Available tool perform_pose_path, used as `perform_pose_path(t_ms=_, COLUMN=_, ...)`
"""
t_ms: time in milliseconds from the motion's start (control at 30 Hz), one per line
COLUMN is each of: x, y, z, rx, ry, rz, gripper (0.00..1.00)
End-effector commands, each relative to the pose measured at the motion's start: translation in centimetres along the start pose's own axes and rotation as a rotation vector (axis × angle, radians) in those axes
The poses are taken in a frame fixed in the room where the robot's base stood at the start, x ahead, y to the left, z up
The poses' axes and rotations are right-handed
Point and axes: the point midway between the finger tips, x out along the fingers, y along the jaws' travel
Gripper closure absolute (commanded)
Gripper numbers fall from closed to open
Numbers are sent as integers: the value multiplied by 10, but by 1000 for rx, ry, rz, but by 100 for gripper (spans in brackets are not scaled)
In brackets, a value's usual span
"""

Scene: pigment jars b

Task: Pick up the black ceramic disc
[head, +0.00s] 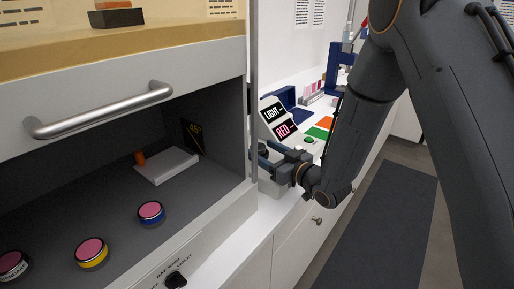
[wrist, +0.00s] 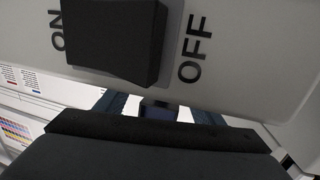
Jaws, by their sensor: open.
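I cannot clearly make out the black ceramic disc in either view. My gripper (head: 268,158) is open beside a light grey device with LIGHT and RED signs, on the white counter right of the cabinet. A small dark shape shows by its fingers in the head view, but I cannot tell what it is. In the wrist view the fingers of my gripper (wrist: 155,110) are spread apart, largely hidden behind a dark part in front. A dark piece shows between them, too covered to identify. Nothing is clearly held.
A grey panel with a black ON/OFF switch (wrist: 115,38) fills the upper wrist view. The open cabinet holds pink-topped jars with blue (head: 151,213), yellow (head: 91,252) and black (head: 13,266) bands, and a white slab (head: 167,166). A black knob (head: 176,281) is below.

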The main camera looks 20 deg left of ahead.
Motion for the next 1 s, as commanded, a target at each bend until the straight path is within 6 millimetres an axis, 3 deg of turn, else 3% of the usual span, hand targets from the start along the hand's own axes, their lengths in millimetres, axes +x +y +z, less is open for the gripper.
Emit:
perform_pose_path(t_ms=133, x=10, y=0, z=0, rx=0, ry=0, rz=1, gripper=38)
perform_pose_path(t_ms=367, x=10, y=0, z=1, rx=0, ry=-1, rz=1, gripper=40)
perform_pose_path(t_ms=633, x=10, y=0, z=1, rx=0, ry=-1, rz=1, gripper=86)
perform_pose_path(t_ms=1000, x=10, y=0, z=-4, rx=-1, ry=1, rz=1, gripper=86)
